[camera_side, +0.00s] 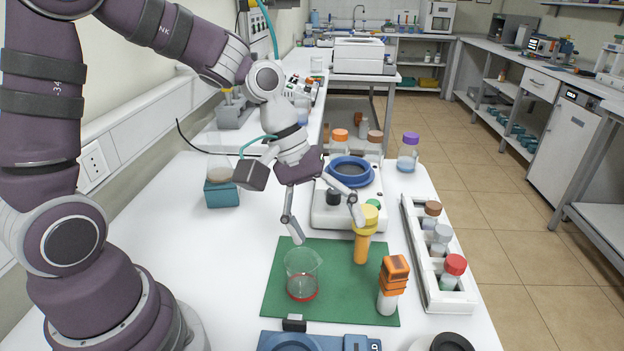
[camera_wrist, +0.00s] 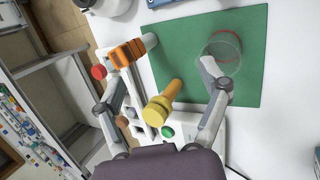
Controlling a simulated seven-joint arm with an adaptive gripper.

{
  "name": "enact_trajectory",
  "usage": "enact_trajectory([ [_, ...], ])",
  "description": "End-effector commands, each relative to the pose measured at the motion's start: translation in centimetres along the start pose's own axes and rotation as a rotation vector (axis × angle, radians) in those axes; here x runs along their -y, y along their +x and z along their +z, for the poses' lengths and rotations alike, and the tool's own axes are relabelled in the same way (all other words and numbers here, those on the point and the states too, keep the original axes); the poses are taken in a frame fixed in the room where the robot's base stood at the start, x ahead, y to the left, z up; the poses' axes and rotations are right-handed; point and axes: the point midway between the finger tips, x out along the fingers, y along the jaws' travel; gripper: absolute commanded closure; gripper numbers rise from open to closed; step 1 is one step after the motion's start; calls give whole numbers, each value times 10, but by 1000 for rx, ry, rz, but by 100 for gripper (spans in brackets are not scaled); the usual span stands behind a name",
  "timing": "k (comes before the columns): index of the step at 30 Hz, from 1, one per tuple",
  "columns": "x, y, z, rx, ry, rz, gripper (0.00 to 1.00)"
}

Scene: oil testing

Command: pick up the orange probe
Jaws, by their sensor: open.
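The orange probe (camera_side: 395,271) stands upright near the right front corner of the green mat (camera_side: 340,262), with a blocky orange top and a pale lower end. In the wrist view the probe (camera_wrist: 127,53) shows at the upper left, beyond the left finger's tip. My gripper (camera_side: 329,231) is open and empty, above the back of the mat. In the wrist view a yellow-capped orange-yellow cylinder (camera_wrist: 163,101) shows between the fingers of my gripper (camera_wrist: 160,75). Whether either finger touches anything is unclear.
A glass beaker (camera_side: 302,275) with red at its base stands on the mat's left. A white rack (camera_side: 416,250) of capped bottles runs along the right. A blue-ringed device (camera_side: 350,171) stands behind the mat. The table's left side is largely clear.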

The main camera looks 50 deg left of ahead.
Motion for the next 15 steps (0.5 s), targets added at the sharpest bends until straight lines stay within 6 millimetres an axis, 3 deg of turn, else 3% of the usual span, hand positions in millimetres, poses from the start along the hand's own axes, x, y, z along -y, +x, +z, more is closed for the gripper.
enact_trajectory([
  [3, -18, 34, -3, 230, -360, 119, 25],
  [9, -46, 53, -11, 580, -868, 285, 25],
  [15, -50, 63, -18, 705, -1029, 329, 25],
])
